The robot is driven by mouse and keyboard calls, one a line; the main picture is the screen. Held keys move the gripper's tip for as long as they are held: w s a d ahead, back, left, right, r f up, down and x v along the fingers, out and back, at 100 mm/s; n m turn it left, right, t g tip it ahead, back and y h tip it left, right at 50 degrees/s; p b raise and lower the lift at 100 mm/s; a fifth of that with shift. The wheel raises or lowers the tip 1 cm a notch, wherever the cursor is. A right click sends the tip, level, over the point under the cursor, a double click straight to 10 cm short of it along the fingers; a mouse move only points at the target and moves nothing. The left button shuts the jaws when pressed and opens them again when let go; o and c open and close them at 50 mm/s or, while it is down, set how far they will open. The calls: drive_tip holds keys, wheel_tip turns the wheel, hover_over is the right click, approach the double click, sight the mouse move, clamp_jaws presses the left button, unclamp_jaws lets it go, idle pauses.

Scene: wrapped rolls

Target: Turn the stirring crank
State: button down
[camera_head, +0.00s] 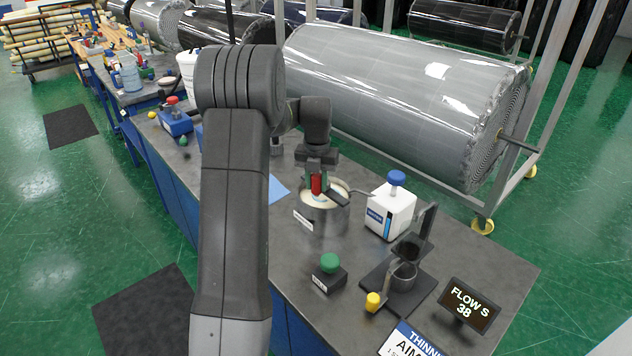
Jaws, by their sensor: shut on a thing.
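A metal pot (322,218) with pale contents stands on the dark bench top, with a white label on its front. The stirring crank's red handle (316,184) stands upright over the pot. My gripper (317,181) points down from above and is shut on the red handle. The crank's lower part is hidden by the gripper and the pot's rim.
Right of the pot stand a white jug with a blue cap (391,208), a black stand with a cup (402,278), a green knob (330,263), a yellow knob (373,301) and a "FLOW S 38" display (468,304). A large wrapped roll (400,95) lies behind the bench.

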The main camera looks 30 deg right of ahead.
drive_tip(key=c, duration=1.1)
unclamp_jaws()
drive_tip(key=shift+r, duration=0.1)
wheel_tip(320, 180, up, 14)
drive_tip(key=b, duration=0.1)
drive_tip(key=shift+b, duration=0.35)
